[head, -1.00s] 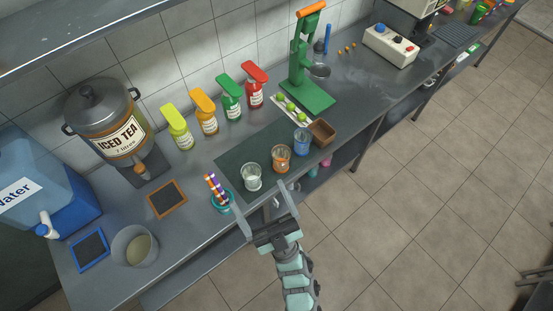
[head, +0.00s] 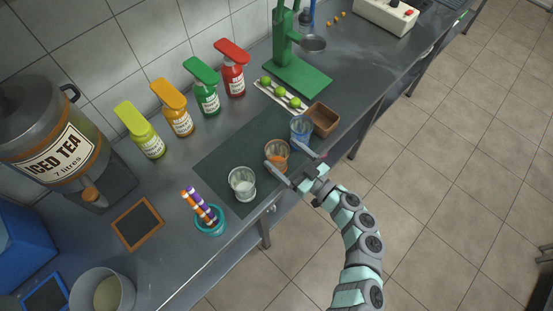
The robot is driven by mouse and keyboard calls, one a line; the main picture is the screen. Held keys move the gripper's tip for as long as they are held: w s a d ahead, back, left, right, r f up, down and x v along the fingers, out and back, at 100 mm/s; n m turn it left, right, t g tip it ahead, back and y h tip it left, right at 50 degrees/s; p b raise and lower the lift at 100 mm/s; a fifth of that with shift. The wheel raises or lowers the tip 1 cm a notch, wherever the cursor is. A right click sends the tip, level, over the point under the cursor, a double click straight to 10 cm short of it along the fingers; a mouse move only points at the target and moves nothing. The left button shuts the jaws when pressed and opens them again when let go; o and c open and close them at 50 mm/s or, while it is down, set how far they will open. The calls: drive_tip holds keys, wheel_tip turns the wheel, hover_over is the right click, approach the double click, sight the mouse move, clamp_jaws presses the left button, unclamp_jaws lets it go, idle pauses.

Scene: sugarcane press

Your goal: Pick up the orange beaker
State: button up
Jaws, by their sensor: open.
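The orange beaker (head: 277,152) stands upright on a dark mat (head: 222,157) on the counter, between a clear beaker (head: 242,184) on its left and a blue beaker (head: 301,129) on its right. My gripper (head: 292,162) is open, at the mat's front edge, with its fingers spread toward the orange beaker. One fingertip is close to the beaker's front left side and the other is near the blue beaker. I cannot tell whether a finger touches either beaker.
A brown box (head: 322,119) sits right of the blue beaker. A teal cup with striped sticks (head: 209,221) stands at the left. Limes on a tray (head: 281,96), a green press (head: 297,76) and several bottles (head: 180,121) stand behind. The counter's front edge is close to the beakers.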

sight(271, 144)
drive_tip(key=x, duration=0.6)
drive_tip(key=shift+w+a+f, duration=0.1)
drive_tip(key=shift+w+f, duration=0.05)
drive_tip(key=shift+f, duration=0.1)
drive_tip(key=c, duration=1.9)
